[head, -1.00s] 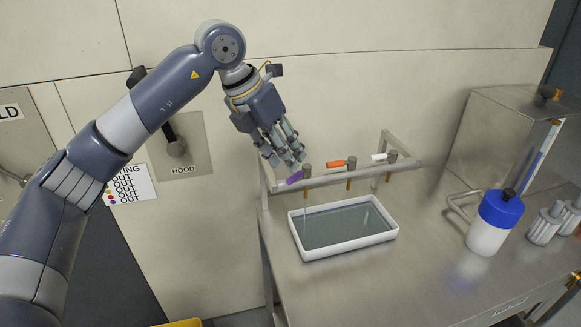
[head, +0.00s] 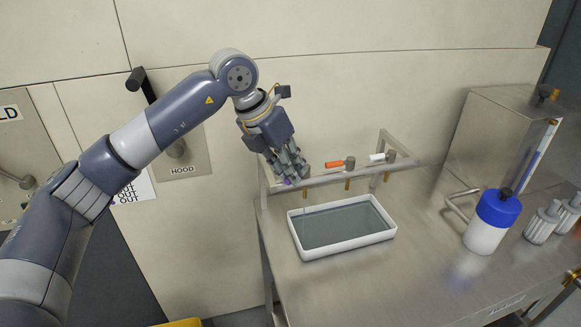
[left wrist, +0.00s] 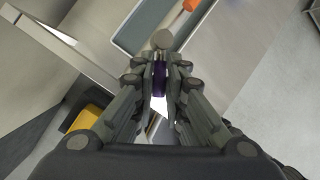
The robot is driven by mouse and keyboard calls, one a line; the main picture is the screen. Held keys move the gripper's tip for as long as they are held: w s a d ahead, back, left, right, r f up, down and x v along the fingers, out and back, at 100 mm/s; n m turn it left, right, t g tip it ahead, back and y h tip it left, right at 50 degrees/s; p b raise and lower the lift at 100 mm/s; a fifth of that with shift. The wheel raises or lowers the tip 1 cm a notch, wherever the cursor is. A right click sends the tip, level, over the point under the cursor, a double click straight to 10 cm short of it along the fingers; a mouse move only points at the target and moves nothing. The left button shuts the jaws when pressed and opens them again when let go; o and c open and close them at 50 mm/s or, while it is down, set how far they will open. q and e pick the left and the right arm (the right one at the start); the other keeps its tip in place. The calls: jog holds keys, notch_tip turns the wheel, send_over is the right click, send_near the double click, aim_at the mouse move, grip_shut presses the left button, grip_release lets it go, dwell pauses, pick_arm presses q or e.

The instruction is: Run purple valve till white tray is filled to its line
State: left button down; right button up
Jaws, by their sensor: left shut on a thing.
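The purple valve handle (left wrist: 160,77) sits between the fingertips of my left gripper (left wrist: 160,75) in the left wrist view. In the head view my left gripper (head: 289,178) is shut on it at the left end of the pipe rail, and only a bit of purple shows. A thin stream falls from the spout (head: 304,194) under that valve into the white tray (head: 345,252). The tray stands on the steel bench and holds grey liquid (head: 345,224). I cannot make out the fill line. My right gripper is not in view.
An orange valve handle (head: 334,164) and a white valve handle (head: 377,156) are on the same rail, to the right. A blue-capped bottle (head: 490,225) and a steel tank (head: 490,140) stand further right. The bench front is clear.

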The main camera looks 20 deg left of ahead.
pick_arm(q)
jog(key=m+p, duration=0.1)
jog(key=m, duration=0.1)
jog(key=w+a+m+g+h, duration=0.1)
jog(key=shift+a+r+m+p, duration=0.1)
jog(key=shift+r+m+p, duration=0.05)
jog(key=shift+m+p, duration=0.25)
jog(key=shift+w+a+m+g+p, duration=0.15)
jog(key=shift+w+m+g+p, duration=0.15)
jog(key=shift+m, duration=0.35)
jog(key=shift+w+a+m+g+p, duration=0.15)
jog(key=shift+m+g+p, duration=0.25)
jog(key=shift+m, duration=0.25)
jog(key=c, duration=1.6)
grip_release()
jog(key=shift+c, duration=0.2)
